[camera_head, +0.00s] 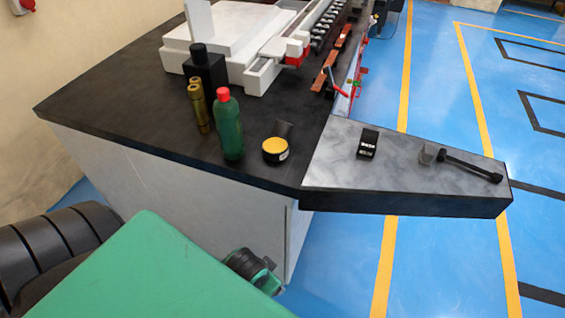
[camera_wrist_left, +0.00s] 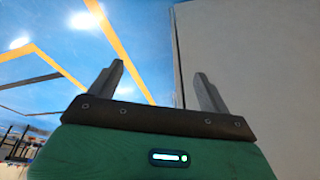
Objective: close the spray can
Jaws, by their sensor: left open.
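Several upright containers stand near the front edge of the dark bench top in the head view. They are a green bottle with a red cap (camera_head: 229,130), two slim brass-coloured cans (camera_head: 199,106) just left of it, and a black bottle (camera_head: 203,68) behind them. I cannot tell for sure which is the spray can; no separate cap for it is clear. My left gripper (camera_wrist_left: 160,85) is open and empty in the left wrist view, beside a pale grey panel and away from these containers. My right gripper is not in view.
A round yellow-topped tin (camera_head: 275,150) sits right of the green bottle. A grey side shelf (camera_head: 400,170) carries a small black box (camera_head: 368,143) and a black-handled tool (camera_head: 468,165). A white machine (camera_head: 230,40) fills the back. The bench's left front is clear.

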